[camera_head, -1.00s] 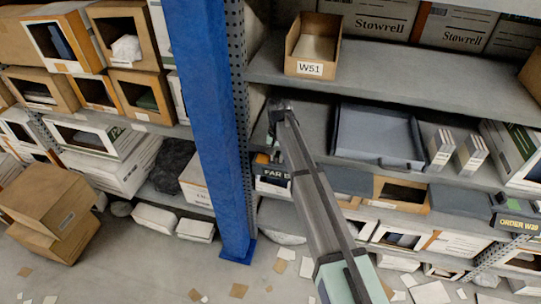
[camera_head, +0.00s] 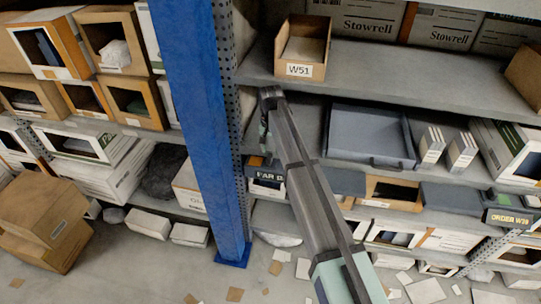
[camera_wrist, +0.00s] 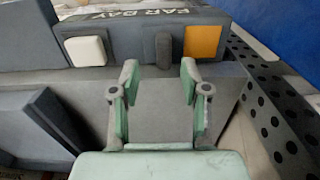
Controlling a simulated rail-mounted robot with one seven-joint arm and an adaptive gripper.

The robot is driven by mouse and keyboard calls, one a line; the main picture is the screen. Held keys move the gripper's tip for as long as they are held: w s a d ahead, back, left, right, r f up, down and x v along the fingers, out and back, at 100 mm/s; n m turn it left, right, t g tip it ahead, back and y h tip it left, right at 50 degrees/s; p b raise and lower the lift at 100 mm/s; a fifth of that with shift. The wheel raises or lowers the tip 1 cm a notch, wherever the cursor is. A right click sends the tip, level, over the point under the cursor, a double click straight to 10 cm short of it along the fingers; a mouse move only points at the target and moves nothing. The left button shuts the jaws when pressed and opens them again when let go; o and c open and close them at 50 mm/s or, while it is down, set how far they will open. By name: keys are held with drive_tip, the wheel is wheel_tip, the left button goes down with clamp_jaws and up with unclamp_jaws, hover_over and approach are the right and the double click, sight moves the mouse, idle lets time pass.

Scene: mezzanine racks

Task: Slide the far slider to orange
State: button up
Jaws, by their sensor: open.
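In the wrist view the far slider is a dark housing lettered FAR BAY (camera_wrist: 125,18). Its front has a white patch (camera_wrist: 86,50) on the left and an orange patch (camera_wrist: 202,41) on the right. A dark upright knob (camera_wrist: 163,50) stands between them, closer to the orange. My gripper (camera_wrist: 158,70) is open, its two green-padded fingers pointing at the housing, with the knob in line with the gap between them. I cannot tell if they touch it. In the head view my arm partly hides the FAR BAY housing (camera_head: 268,172).
A perforated rack post (camera_wrist: 280,105) stands close on the right in the wrist view. A blue post (camera_head: 195,120) is left of my arm in the head view. A grey tray (camera_head: 368,135) is on the shelf to the right, and a W51 box (camera_head: 300,70) sits on the shelf above.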

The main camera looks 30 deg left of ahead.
sight(271, 158)
wheel_tip(271, 158, up, 6)
idle(0.4)
drive_tip(key=shift+d, duration=0.1)
